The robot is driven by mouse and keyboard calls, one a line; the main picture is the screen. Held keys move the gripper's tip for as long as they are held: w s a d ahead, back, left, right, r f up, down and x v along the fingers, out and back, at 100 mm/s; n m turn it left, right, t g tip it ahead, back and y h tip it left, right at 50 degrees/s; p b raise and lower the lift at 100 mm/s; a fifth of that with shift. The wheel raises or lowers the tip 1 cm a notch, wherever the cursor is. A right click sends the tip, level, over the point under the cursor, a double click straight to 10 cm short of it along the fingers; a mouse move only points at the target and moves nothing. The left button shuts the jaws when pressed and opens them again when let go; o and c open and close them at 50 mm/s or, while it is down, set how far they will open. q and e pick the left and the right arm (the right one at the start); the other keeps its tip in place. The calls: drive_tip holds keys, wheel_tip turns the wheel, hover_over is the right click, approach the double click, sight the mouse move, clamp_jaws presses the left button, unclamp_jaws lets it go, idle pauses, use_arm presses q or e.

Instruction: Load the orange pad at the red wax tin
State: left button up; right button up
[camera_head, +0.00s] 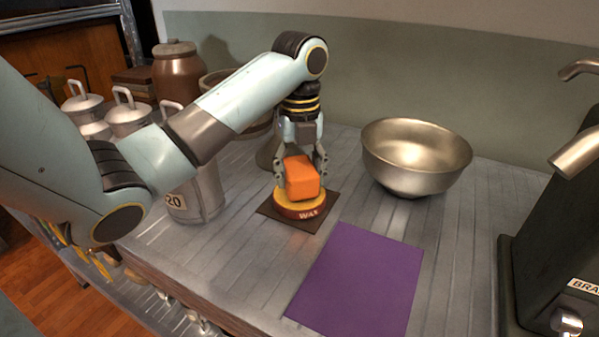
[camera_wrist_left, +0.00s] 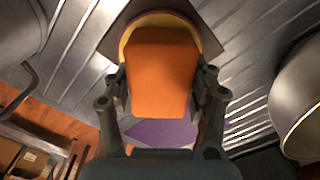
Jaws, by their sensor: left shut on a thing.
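The orange pad (camera_head: 301,177) is a small block held in my left gripper (camera_head: 302,172). The gripper is shut on it, with a finger on each side. The pad is right at the top of the red wax tin (camera_head: 300,211), a low round tin with a yellow top and a red label band. I cannot tell whether the pad presses on the top. The tin stands on a dark square mat (camera_head: 268,208). In the left wrist view the pad (camera_wrist_left: 160,72) fills the space between the fingers and hides most of the tin (camera_wrist_left: 160,20). My right gripper is not in view.
A purple mat (camera_head: 360,277) lies in front, bare. A metal bowl (camera_head: 415,155) stands to the right of the tin. A metal canister marked 20 (camera_head: 200,190) stands to the left. A dark machine (camera_head: 565,235) stands at the far right. Jars and lidded pots crowd the back left.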

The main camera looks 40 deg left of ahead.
use_arm(q)
drive_tip(key=shift+f, duration=0.1)
idle(0.3)
drive_tip(key=shift+f, duration=0.3)
drive_tip(key=shift+f, duration=0.1)
idle(0.5)
drive_tip(key=shift+f+p, duration=0.1)
drive_tip(key=shift+p, duration=0.2)
idle(1.3)
drive_tip(key=shift+s, duration=0.1)
idle(0.3)
drive_tip(key=shift+r+p, duration=0.7)
drive_tip(key=shift+p, duration=0.05)
wheel_tip(320, 180, up, 6)
drive_tip(key=p, duration=0.6)
drive_tip(key=shift+p, duration=0.35)
drive_tip(key=shift+f, duration=0.15)
